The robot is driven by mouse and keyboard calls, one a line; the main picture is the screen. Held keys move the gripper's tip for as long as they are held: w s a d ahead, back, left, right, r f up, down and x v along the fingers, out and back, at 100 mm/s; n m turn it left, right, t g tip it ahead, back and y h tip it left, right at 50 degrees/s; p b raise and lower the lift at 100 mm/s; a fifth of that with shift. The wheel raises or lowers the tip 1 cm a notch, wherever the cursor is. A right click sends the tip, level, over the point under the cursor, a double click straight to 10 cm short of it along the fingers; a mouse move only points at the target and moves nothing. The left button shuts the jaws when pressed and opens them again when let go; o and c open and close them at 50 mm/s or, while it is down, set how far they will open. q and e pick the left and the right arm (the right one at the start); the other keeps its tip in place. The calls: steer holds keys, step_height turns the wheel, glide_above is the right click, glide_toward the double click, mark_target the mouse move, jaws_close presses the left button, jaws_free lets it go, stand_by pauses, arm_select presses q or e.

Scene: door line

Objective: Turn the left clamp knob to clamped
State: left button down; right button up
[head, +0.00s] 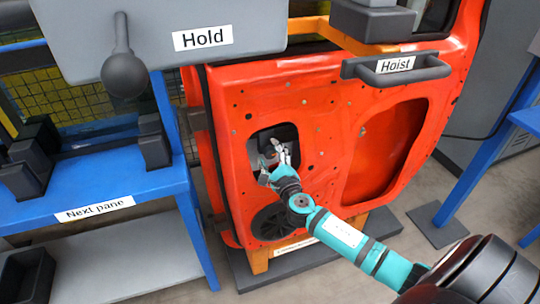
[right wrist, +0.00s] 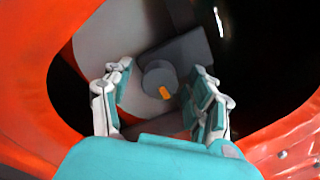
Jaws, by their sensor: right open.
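A round grey clamp knob (right wrist: 159,78) with an orange mark sits on a dark grey block (right wrist: 188,56) inside the left opening of the orange-red door (head: 320,110). No label on it is readable, and in the head view it is mostly hidden by my fingers. My right gripper (head: 273,161) reaches into that opening. In the right wrist view my right gripper (right wrist: 162,74) is open, with one finger on each side of the knob and visible gaps between. The orange mark slants slightly. My left gripper is not in view.
The opening's red rim (right wrist: 45,40) surrounds the fingers closely. A grey "Hold" panel (head: 150,45) with a lever hangs upper left, and a "Hoist" handle (head: 425,72) is on the door's top right. A blue "Next pane" bench (head: 100,185) stands left.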

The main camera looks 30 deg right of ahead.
steer(key=shift+w, duration=0.3)
steer(key=c, duration=1.1)
steer(key=shift+c, duration=0.2)
